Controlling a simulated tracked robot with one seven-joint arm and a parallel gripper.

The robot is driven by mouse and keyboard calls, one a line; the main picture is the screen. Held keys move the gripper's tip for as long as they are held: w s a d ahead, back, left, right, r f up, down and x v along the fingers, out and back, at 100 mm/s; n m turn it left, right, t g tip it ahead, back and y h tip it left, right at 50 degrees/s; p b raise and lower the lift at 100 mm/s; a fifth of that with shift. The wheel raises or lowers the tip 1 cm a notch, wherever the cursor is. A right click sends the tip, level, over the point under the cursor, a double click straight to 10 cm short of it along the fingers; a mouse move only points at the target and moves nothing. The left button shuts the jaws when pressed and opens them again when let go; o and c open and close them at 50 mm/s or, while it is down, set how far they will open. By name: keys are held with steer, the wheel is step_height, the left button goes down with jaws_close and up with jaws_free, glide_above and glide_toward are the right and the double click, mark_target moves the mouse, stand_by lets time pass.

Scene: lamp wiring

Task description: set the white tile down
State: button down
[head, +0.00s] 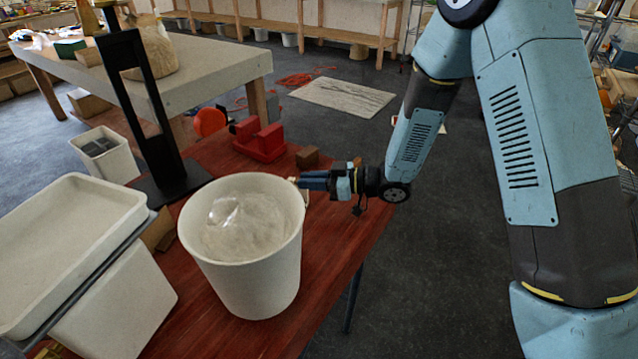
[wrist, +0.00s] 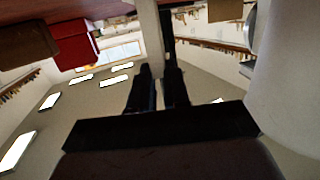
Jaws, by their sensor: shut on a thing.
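My gripper (head: 301,184) reaches in from the right, level with the rim of the large white bucket (head: 250,270) and just behind its right side. It is shut on the white tile (head: 305,195), a small pale piece at the fingertips, partly hidden by the bucket rim in the head view. In the wrist view the two dark fingers (wrist: 158,75) are close together, and the tile (wrist: 149,40) seems to show as a pale upright strip at their tips. I cannot tell whether the tile touches the bucket.
The bucket also fills the wrist view's right edge (wrist: 295,80). A clear object (head: 224,212) lies in it. A red vise (head: 262,140), a wooden block (head: 307,157) and a black stand (head: 165,165) are behind. A white tray (head: 75,225) is left. The red-brown table (head: 335,240) is bare right of the bucket.

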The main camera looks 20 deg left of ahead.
steer(key=shift+f, duration=0.15)
steer(key=c, duration=1.1)
jaws_free()
steer(key=w+d+r, duration=0.1)
steer(key=d+r, duration=0.1)
steer(key=d, duration=1)
steer(key=shift+w, duration=0.15)
